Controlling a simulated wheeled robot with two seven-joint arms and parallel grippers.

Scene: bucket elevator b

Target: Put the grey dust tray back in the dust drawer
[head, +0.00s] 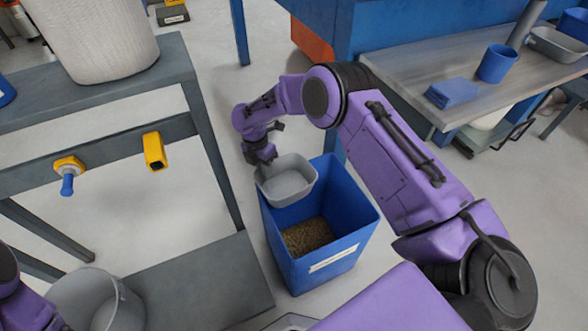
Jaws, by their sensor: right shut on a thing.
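The grey dust tray (289,186) is a shallow open tray in the head view. It is held over the back left rim of a tall blue bin (316,268). My right gripper (265,160) is shut on the tray's far left edge. The dust drawer cannot be made out in this view. My left gripper is not in view; only a piece of my left arm shows at the lower left.
The blue bin has brown granular material (307,236) at its bottom. A grey metal frame (198,140) stands at left with a white roll-like drum (92,38) on top. A grey bucket (97,300) stands lower left. A workbench (455,85) with a blue cup (497,63) is at right.

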